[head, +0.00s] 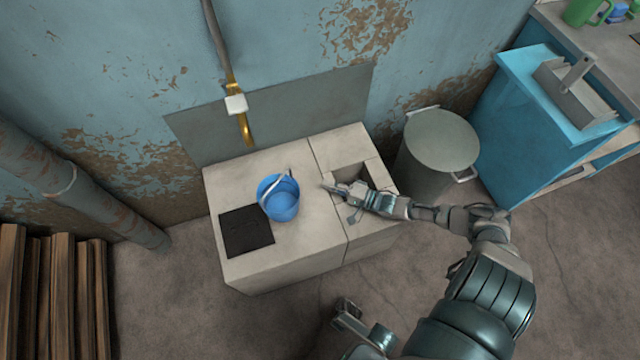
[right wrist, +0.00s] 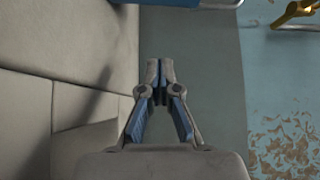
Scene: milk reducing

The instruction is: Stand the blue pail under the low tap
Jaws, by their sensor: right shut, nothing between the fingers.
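The blue pail (head: 280,206) stands upright on the pale block counter, its handle raised above the rim. The brass low tap (head: 244,128) comes down the wall behind it and to the left; the pail's mouth sits to the right and front of the spout's end. My right gripper (head: 328,188) is shut and empty, to the right of the pail and apart from it. In the right wrist view its fingertips (right wrist: 160,66) are together, with a blue edge of the pail (right wrist: 185,4) at the top and the tap (right wrist: 293,13) at top right.
A black plate (head: 246,232) lies on the counter (head: 300,255) left of the pail. A square basin opening (head: 350,172) is near my right gripper. A lidded grey bin (head: 441,140) and blue cabinet (head: 530,90) stand right. A pipe (head: 75,185) and planks (head: 55,295) are left.

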